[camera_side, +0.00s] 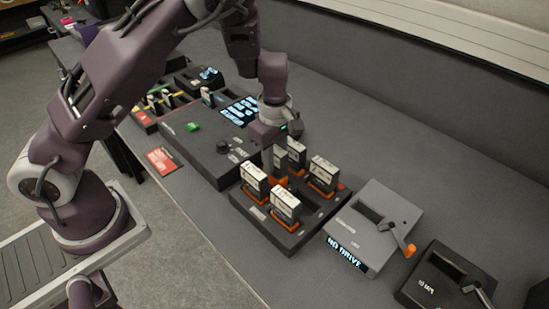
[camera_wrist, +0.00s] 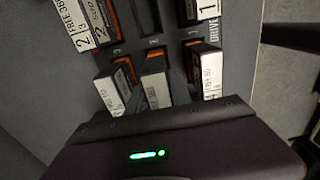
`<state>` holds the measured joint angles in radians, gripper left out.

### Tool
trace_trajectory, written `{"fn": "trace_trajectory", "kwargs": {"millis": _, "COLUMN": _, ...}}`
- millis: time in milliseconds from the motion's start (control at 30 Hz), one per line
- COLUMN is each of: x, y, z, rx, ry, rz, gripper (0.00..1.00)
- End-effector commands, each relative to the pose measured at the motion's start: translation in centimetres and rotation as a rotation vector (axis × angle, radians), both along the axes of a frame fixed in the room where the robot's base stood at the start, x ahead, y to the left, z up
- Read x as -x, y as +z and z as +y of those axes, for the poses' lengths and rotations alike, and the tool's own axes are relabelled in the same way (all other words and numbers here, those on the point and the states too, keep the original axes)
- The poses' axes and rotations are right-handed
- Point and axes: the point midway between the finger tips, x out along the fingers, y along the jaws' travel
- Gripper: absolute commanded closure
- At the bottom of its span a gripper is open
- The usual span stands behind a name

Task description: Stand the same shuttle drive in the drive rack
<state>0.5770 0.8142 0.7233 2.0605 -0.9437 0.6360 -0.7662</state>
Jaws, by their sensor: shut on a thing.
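The drive rack (camera_side: 268,229) is a dark tray on the bench, with several white-labelled drives standing in it on orange bases. Among them are a front left drive (camera_side: 255,180), a front drive (camera_side: 285,207) and a right drive (camera_side: 323,175). My gripper (camera_side: 280,160) points down among them and is shut on a shuttle drive (camera_wrist: 153,68), at the rack's middle in the wrist view. Its orange end (camera_side: 278,181) shows low at the rack. The fingers hide much of it, and I cannot tell whether it is fully seated. Narrow empty slots (camera_wrist: 144,16) lie beyond it.
A grey reader (camera_side: 372,222) with an orange lever and a "NO DRIVE" display stands right of the rack. A black lever unit (camera_side: 445,278) is farther right. A dark console (camera_side: 205,150) is left, with a red card (camera_side: 162,160) beside it. Neighbouring drives stand close around my gripper.

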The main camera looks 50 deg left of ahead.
Motion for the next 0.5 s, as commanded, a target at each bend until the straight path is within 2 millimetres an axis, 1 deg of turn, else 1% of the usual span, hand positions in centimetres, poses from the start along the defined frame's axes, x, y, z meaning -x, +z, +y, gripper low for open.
{"fn": "trace_trajectory", "kwargs": {"millis": 300, "x": 0.0, "y": -0.78, "z": 0.04, "rx": 0.0, "ry": 0.0, "rz": 0.0, "gripper": 1.0}}
{"fn": "trace_trajectory", "kwargs": {"millis": 500, "x": -0.02, "y": -0.93, "z": 0.03, "rx": 0.0, "ry": 0.0, "rz": -0.001, "gripper": 1.0}}
